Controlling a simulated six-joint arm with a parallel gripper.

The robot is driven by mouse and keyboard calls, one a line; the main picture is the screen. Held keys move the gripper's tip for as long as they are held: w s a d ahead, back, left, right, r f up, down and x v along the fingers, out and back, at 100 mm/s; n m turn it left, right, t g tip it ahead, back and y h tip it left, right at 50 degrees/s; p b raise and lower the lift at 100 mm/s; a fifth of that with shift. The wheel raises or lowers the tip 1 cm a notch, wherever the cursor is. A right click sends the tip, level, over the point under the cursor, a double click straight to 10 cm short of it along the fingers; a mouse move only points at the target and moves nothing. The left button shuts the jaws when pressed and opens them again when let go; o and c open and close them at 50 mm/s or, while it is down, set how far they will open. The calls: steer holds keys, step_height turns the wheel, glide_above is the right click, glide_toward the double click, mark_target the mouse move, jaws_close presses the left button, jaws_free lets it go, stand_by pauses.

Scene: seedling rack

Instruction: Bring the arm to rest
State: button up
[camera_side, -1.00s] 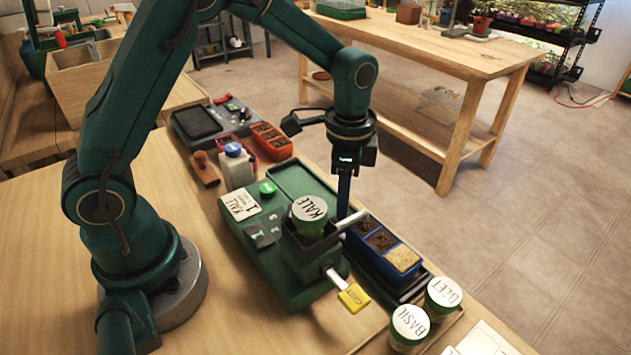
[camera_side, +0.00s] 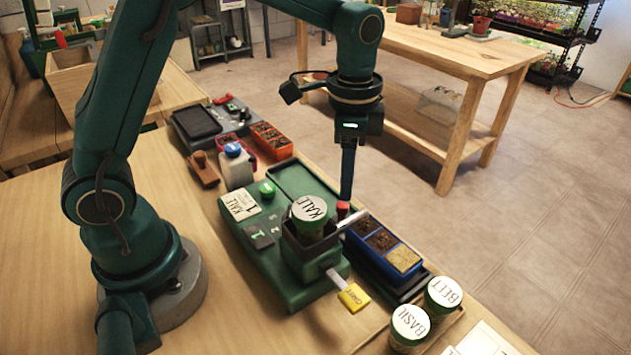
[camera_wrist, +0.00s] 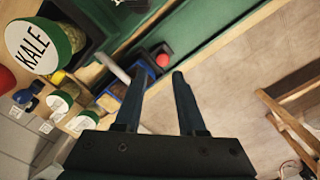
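My gripper (camera_side: 346,196) hangs pointing down above the green seeding machine (camera_side: 262,262), near its back right edge. The wrist view shows the two fingers of my gripper (camera_wrist: 161,72) apart with nothing held between them. A red knob (camera_side: 343,208) is just below the fingertips in the side view. The knob also shows in the wrist view (camera_wrist: 162,60), beyond the fingertips. A jar labelled KALE (camera_side: 310,212) stands in the machine's dark holder, left of my gripper.
A blue tray with soil-filled cells (camera_side: 383,245) sits right of the machine. Jars labelled BASIL (camera_side: 409,325) and BEET (camera_side: 442,294) stand at the front right. A white bottle (camera_side: 236,168) and an orange tray (camera_side: 272,140) are behind. The space above the bench is open.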

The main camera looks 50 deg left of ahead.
steer(key=s+a+r+n+t, duration=0.1)
steer(key=s+r+n+t, duration=0.15)
steer(key=s+r, duration=0.45)
steer(key=s+a+n+t, duration=0.1)
steer(key=s+n+t, duration=0.2)
steer(key=s+n, duration=0.3)
steer(key=shift+s+a, duration=0.2)
steer(key=shift+s, duration=0.6)
steer(key=shift+f+n, duration=0.1)
steer(key=shift+n, duration=0.15)
